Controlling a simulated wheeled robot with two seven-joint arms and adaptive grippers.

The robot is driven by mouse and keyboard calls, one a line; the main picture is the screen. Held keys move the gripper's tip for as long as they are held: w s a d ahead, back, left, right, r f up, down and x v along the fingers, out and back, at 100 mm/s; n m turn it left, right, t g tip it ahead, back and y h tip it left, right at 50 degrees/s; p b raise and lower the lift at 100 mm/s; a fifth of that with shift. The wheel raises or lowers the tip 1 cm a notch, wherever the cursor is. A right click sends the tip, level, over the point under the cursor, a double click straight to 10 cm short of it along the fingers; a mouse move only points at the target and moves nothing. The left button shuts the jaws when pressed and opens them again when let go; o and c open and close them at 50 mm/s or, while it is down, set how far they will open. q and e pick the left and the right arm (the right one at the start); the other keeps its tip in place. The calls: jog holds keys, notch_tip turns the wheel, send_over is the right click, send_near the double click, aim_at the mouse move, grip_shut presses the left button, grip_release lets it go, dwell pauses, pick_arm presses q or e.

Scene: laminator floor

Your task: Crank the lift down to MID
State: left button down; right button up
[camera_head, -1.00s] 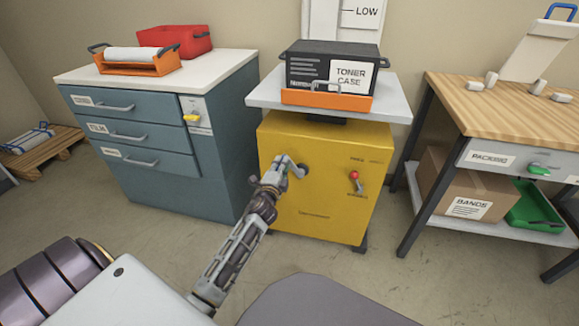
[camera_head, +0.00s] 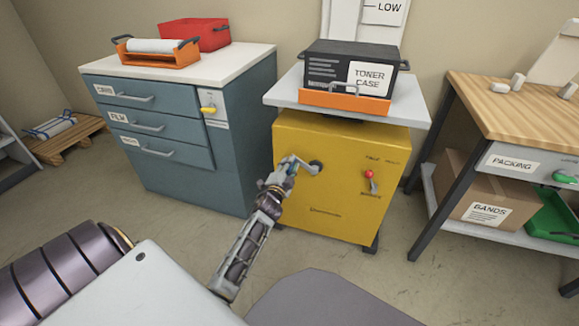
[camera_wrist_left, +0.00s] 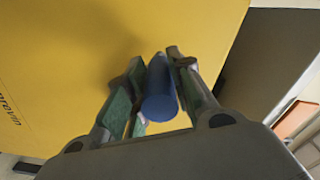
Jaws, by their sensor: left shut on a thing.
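The yellow lift cabinet (camera_head: 325,205) stands in the middle of the head view, with a grey platform (camera_head: 415,112) on top. The toner case (camera_head: 330,68) sits on the platform behind an orange front lip (camera_head: 345,102). The crank (camera_head: 306,167) sticks out of the cabinet's front, upper left. My left gripper (camera_head: 284,172) is at the crank; in the left wrist view its fingers (camera_wrist_left: 160,90) are shut around the blue crank handle (camera_wrist_left: 160,95). A red-knobbed lever (camera_head: 370,178) is on the cabinet front to the right. A wall scale shows LOW (camera_head: 385,10); other marks are out of view. My right gripper is not in view.
A blue drawer cabinet (camera_head: 170,160) stands left, with an orange tray (camera_head: 160,57) and red box (camera_head: 195,33) on it. A wooden-topped bench (camera_head: 510,105) stands right, a carton (camera_head: 480,190) on its shelf. Floor is clear before the lift.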

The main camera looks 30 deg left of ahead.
pick_arm(q)
jog(key=c, duration=1.5)
grip_release()
jog(key=o, duration=0.3)
jog(key=shift+s+f, duration=0.1)
jog(key=shift+s, duration=0.1)
jog(key=shift+s+d, duration=0.2)
jog(key=shift+s, duration=0.25)
jog(key=v, duration=1)
jog(key=shift+s, duration=0.35)
